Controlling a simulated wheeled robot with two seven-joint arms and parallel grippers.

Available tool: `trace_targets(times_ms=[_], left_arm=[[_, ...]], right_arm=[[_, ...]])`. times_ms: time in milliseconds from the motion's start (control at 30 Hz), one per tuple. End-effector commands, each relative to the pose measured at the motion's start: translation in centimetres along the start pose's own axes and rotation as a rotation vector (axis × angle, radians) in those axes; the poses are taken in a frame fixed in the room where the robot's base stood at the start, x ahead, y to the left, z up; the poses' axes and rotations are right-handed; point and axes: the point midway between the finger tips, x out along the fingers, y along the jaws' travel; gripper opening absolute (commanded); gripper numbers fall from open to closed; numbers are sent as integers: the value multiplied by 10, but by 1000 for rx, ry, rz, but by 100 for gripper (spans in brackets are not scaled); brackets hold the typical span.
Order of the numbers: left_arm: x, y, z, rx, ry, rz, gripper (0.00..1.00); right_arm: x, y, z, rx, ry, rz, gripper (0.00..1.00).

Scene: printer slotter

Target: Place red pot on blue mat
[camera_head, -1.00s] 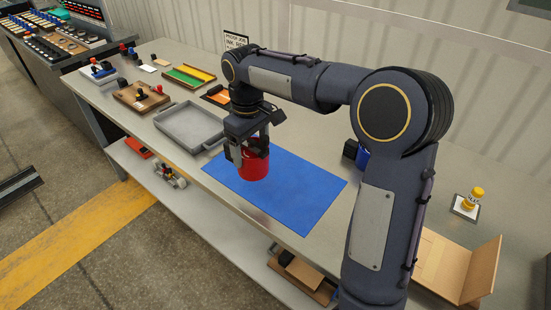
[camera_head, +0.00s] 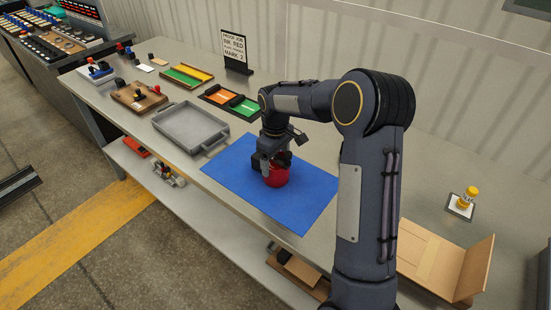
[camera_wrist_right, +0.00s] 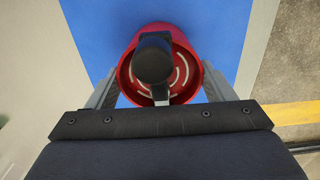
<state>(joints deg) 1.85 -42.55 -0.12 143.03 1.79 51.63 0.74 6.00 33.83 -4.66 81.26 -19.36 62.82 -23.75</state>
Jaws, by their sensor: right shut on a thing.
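The red pot (camera_head: 278,180) is upright over the middle of the blue mat (camera_head: 231,172). It is at or very near the mat surface; I cannot tell for certain whether it touches. My right gripper (camera_head: 274,166) is shut on the red pot from above. In the right wrist view the pot's red rim (camera_wrist_right: 192,62) sits between the two grey fingers, with a black round knob (camera_wrist_right: 153,58) in its middle. The blue mat also shows there (camera_wrist_right: 90,25) around the pot. My left gripper is not in view.
A grey tray (camera_head: 163,122) lies left of the mat. Orange and green pads (camera_head: 218,95) and a sign (camera_head: 234,47) stand behind. A cardboard box (camera_head: 425,258) and a yellow stamp (camera_head: 467,197) are at right. The table's front edge runs close to the mat.

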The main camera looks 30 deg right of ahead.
Motion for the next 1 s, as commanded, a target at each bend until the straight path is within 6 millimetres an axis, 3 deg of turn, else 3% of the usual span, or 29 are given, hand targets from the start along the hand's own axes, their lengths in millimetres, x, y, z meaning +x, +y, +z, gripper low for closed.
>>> trace_targets(times_ms=[300,333,500,767,1000], left_arm=[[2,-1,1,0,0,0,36],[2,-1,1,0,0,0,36],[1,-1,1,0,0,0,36],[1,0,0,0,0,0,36],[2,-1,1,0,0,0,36]], right_arm=[[3,0,0,0,1,1,40],[3,0,0,0,0,0,77],[2,0,0,1,0,0,97],[1,0,0,0,0,0,97],[-25,0,-1,0,5,2,97]])
